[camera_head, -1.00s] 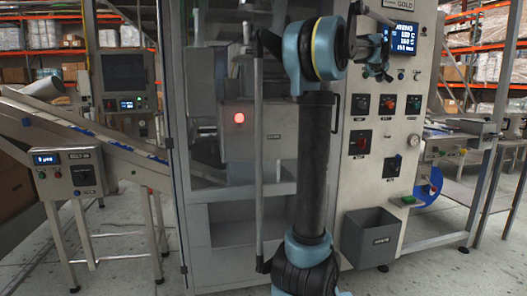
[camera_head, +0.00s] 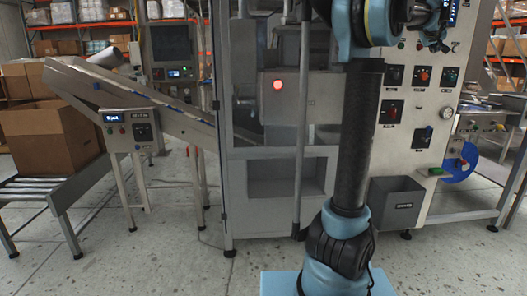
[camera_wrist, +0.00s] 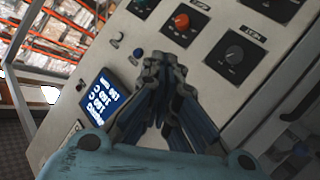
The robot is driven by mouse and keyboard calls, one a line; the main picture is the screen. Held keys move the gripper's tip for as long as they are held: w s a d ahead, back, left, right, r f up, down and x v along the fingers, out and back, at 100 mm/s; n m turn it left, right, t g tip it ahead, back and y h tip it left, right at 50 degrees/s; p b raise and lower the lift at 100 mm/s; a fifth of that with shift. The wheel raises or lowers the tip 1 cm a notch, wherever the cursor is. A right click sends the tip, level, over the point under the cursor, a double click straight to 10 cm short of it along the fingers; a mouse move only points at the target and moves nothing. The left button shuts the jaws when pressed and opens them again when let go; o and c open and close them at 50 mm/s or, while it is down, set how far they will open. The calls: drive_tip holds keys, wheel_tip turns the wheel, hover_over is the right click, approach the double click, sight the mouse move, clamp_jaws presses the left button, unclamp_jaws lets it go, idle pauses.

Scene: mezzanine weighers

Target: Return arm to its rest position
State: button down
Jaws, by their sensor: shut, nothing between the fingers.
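My arm stands upright in the head view, with its upper joint near the top edge. My gripper (camera_head: 436,38) is at the upper right, in front of the machine's control panel (camera_head: 408,150). In the wrist view my gripper (camera_wrist: 160,62) has its dark fingers drawn together at the tips, with nothing between them. Behind the fingers the control panel (camera_wrist: 192,62) shows a lit blue display (camera_wrist: 102,100) and several knobs. I cannot tell the exact gap between gripper and panel.
The grey machine cabinet (camera_head: 262,215) fills the middle, with a red light (camera_head: 278,84). A grey bin (camera_head: 396,203) hangs below the panel. An inclined conveyor (camera_head: 125,92) and a cardboard box (camera_head: 50,135) on a roller stand are at left. The floor in front is clear.

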drive_tip(key=s+a+f+n+g+y, duration=0.1)
drive_tip(key=s+a+f+y, duration=0.15)
drive_tip(key=a+f, duration=0.65)
drive_tip(key=s+a+f+g+y, duration=0.15)
drive_tip(key=s+a+f, duration=0.35)
drive_tip(key=a, duration=0.8)
drive_tip(key=s+a+f+n+y, duration=0.1)
drive_tip(key=s+a+f+y, duration=0.15)
drive_tip(key=a+f, duration=0.7)
drive_tip(key=s+a+f+g+y, duration=0.1)
drive_tip(key=s+a+f+g, duration=0.1)
drive_tip(key=s+a+f, duration=0.4)
drive_tip(key=s+a+f+g, duration=0.2)
drive_tip(key=s+a+f, duration=0.5)
drive_tip(key=s+f, duration=0.6)
drive_tip(key=s+a+f+g+y, duration=0.1)
drive_tip(key=s+a+f+g, duration=0.1)
drive_tip(key=s+a+f, duration=0.5)
drive_tip(key=s+f, duration=0.3)
drive_tip(key=f, duration=0.1)
drive_tip(key=shift+s+a+f+g+y, duration=0.15)
drive_tip(key=shift+s+f+g+y, duration=0.1)
drive_tip(key=shift+g+y, duration=0.1)
